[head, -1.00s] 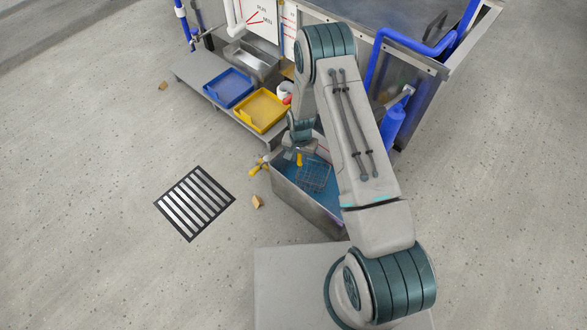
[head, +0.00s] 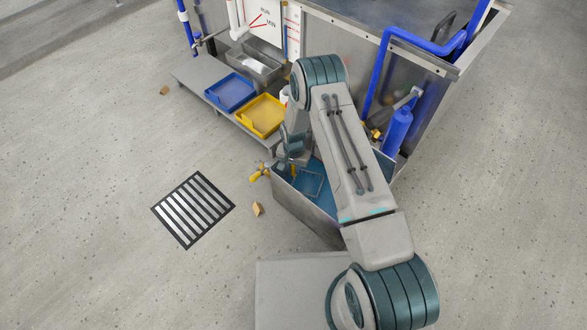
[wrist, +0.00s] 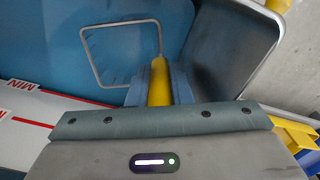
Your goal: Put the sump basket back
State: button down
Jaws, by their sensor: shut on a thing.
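The sump basket shows as a thin, rounded square wire rim (head: 309,184) against the blue liquid in the metal sump tank (head: 306,205). The same rim (wrist: 122,54) shows beyond my gripper in the wrist view. My gripper (wrist: 157,83) is shut on the basket's yellow handle (wrist: 158,80), which stands up between the fingers. In the head view the handle (head: 294,171) is a small yellow piece below my gripper (head: 294,158). The basket's mesh and bottom cannot be made out. My arm hides the tank's right part.
A yellow valve (head: 260,173) sits at the tank's left corner. Blue (head: 231,91) and yellow (head: 262,114) trays rest on a low bench behind. A blue cylinder (head: 397,130) stands at right. A floor grate (head: 193,209) and wooden block (head: 257,209) lie left.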

jog(key=shift+f, duration=0.15)
jog(key=c, duration=1.6)
grip_release()
notch_tip(320, 180, up, 12)
jog(key=p, duration=0.4)
jog(key=shift+r, duration=0.2)
